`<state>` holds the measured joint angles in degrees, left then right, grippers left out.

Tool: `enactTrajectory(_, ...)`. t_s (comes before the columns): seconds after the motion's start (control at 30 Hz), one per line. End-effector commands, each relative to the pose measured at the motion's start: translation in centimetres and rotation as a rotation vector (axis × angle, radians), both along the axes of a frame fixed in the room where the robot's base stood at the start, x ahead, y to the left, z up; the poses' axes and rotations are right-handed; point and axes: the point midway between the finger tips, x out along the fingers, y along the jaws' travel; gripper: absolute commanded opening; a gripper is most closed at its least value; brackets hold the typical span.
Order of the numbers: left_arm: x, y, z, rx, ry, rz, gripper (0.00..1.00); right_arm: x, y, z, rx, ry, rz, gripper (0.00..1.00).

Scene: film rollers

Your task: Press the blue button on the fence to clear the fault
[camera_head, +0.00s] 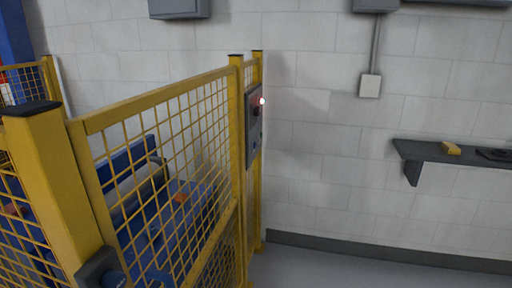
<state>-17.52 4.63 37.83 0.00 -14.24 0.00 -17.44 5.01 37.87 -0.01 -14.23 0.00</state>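The yellow mesh fence (165,108) runs from the near left post to the posts at the centre. A grey control panel (252,145) is mounted on its far end, seen nearly edge-on. A lit red lamp (262,101) sticks out near the panel's top, with a dark knob-like part just below it. The panel's other controls are too small and oblique to tell, so I cannot pick out a blue button there. Neither of my grippers is in view.
Blue machinery with a roller (135,190) stands behind the mesh. A dark wall shelf (425,152) on the right holds a small yellow object (451,148) and a dark item. The grey floor (330,270) right of the fence looks clear up to the white block wall.

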Motion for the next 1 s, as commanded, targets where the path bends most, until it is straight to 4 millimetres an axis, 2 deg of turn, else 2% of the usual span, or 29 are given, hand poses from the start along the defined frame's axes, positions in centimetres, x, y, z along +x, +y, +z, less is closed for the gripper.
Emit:
enactTrajectory(0.03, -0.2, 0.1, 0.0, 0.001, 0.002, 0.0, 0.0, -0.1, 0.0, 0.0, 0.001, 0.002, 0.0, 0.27)
enactTrajectory(0.17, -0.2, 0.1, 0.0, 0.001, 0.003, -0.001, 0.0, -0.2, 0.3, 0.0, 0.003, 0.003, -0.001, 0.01)
enactTrajectory(0.2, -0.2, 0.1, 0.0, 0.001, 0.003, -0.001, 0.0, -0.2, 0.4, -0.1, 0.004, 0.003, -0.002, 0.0)
enactTrajectory(0.5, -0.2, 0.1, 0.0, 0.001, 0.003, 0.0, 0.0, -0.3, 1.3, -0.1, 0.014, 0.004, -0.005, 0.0)
enactTrajectory(1.0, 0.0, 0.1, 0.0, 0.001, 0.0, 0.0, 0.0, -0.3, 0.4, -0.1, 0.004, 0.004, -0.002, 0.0)
